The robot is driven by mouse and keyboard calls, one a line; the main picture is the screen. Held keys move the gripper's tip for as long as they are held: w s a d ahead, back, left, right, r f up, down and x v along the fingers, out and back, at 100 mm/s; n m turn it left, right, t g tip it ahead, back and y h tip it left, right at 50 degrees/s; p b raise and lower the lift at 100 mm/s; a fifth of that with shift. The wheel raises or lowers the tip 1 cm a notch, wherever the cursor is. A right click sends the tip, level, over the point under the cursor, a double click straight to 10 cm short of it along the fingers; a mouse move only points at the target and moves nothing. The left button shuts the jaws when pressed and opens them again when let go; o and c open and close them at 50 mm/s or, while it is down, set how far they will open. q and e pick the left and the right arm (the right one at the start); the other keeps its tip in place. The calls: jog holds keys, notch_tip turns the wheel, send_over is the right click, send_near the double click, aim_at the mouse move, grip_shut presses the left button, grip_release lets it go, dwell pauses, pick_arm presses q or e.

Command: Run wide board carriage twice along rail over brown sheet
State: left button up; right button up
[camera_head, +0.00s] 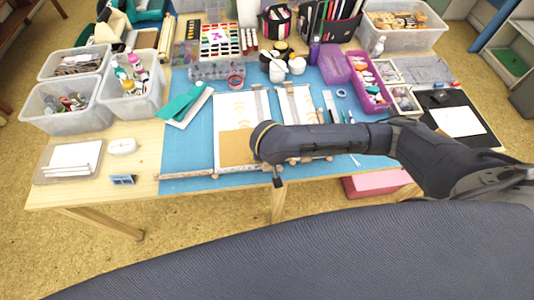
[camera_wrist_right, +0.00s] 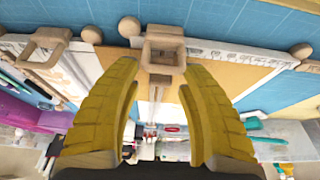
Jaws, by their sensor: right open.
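The wide board (camera_head: 229,112) lies on the blue mat with the brown sheet (camera_head: 236,149) on its near part; the sheet also shows in the right wrist view (camera_wrist_right: 225,60). A wooden carriage with a square loop handle (camera_wrist_right: 163,50) is at the board's near end, by the sheet. My right gripper (camera_wrist_right: 158,75) is open, its yellow fingers on either side of this handle and apart from it. In the head view my right arm hides the gripper and most of the carriage. My left gripper is out of view.
A narrower board (camera_head: 298,105) lies to the right; a second loop handle (camera_wrist_right: 45,45) shows on that side in the wrist view. A green stapler-like tool (camera_head: 187,103), clear bins (camera_head: 135,98) and a purple tray (camera_head: 368,85) surround the mat.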

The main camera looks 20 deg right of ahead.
grip_shut()
dwell(0.4)
